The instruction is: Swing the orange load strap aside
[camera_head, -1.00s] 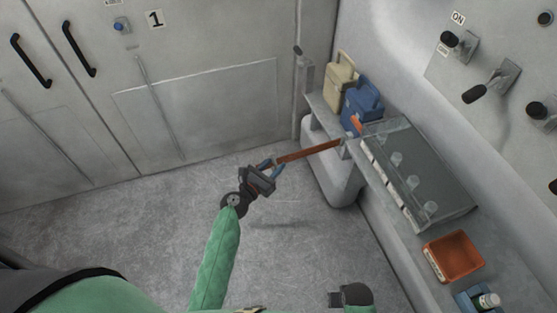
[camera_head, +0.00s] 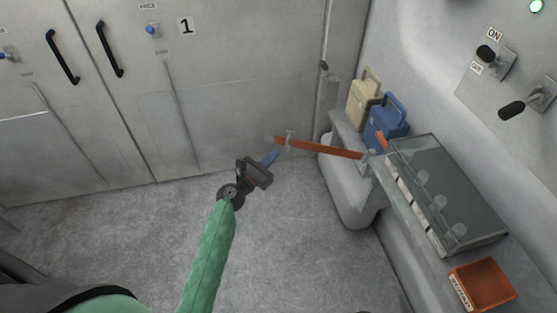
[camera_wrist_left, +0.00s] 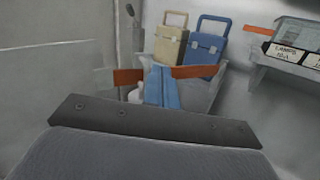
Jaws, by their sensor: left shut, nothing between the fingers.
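The orange load strap (camera_head: 325,148) sticks out from the edge of the right-hand shelf toward the cabinet doors, with a metal fitting near its free end. It also shows in the left wrist view (camera_wrist_left: 200,71), running behind my fingers. My left gripper (camera_head: 274,157) is shut and empty, with its blue fingertips just beside the strap's free end. In the left wrist view the shut blue fingers (camera_wrist_left: 161,86) hide the middle of the strap. I cannot tell whether they touch it. My right gripper is not in view.
A beige case (camera_head: 363,98) and a blue case (camera_head: 386,124) stand on the shelf behind the strap. A clear-covered box (camera_head: 450,190) and an orange bin (camera_head: 482,285) sit nearer. A control panel with levers is on the right wall. The floor (camera_head: 290,240) is clear.

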